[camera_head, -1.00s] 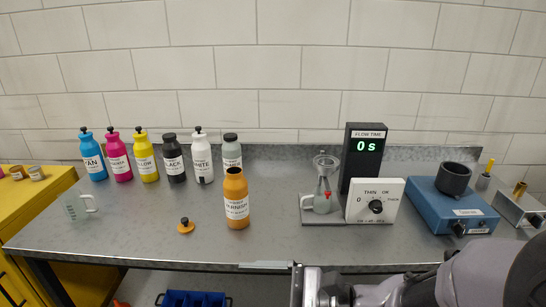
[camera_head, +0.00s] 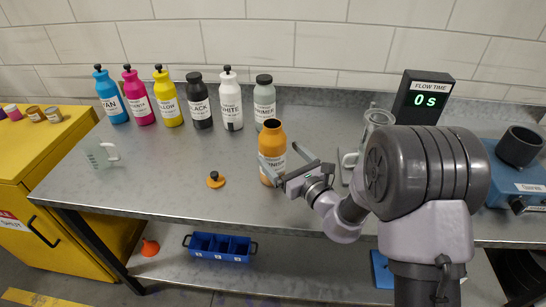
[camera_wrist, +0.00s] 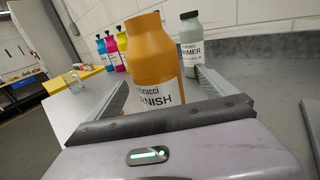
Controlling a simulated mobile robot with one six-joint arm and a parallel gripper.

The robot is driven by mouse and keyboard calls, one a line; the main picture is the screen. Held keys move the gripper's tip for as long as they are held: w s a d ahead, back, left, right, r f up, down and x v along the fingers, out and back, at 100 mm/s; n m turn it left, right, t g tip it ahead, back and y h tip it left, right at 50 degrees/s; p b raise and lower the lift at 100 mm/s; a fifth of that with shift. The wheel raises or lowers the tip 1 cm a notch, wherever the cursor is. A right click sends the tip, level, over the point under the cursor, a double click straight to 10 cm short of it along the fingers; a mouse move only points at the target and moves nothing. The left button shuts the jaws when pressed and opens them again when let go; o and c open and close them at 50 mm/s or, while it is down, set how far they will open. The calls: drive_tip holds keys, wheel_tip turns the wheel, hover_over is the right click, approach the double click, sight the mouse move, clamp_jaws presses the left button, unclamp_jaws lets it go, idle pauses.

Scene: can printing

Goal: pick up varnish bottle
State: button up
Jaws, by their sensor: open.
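The varnish bottle (camera_head: 272,150) is orange with a white label and an open top. It stands upright near the front middle of the metal bench. It also shows large in the wrist view (camera_wrist: 151,60). Its orange cap (camera_head: 215,180) with a black knob lies on the bench to the left. My gripper (camera_head: 284,165) is open at the bottle's right side, with its two fingers reaching toward and around the bottle. In the wrist view the bottle stands between the spread fingers, with gaps at the sides; I cannot tell whether anything touches. The bottle's lower part is hidden there by my gripper.
A back row holds cyan, magenta, yellow, black (camera_head: 200,105), white and primer (camera_head: 264,100) bottles. A clear beaker (camera_head: 100,154) stands far left. The flow-time display (camera_head: 425,97) and a glass funnel stand are right, partly behind my arm.

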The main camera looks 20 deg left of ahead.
drive_tip(key=b+x, duration=0.1)
drive_tip(key=x, duration=0.3)
drive_tip(key=shift+s+a+f, duration=0.15)
drive_tip(key=shift+a, duration=0.15)
clamp_jaws()
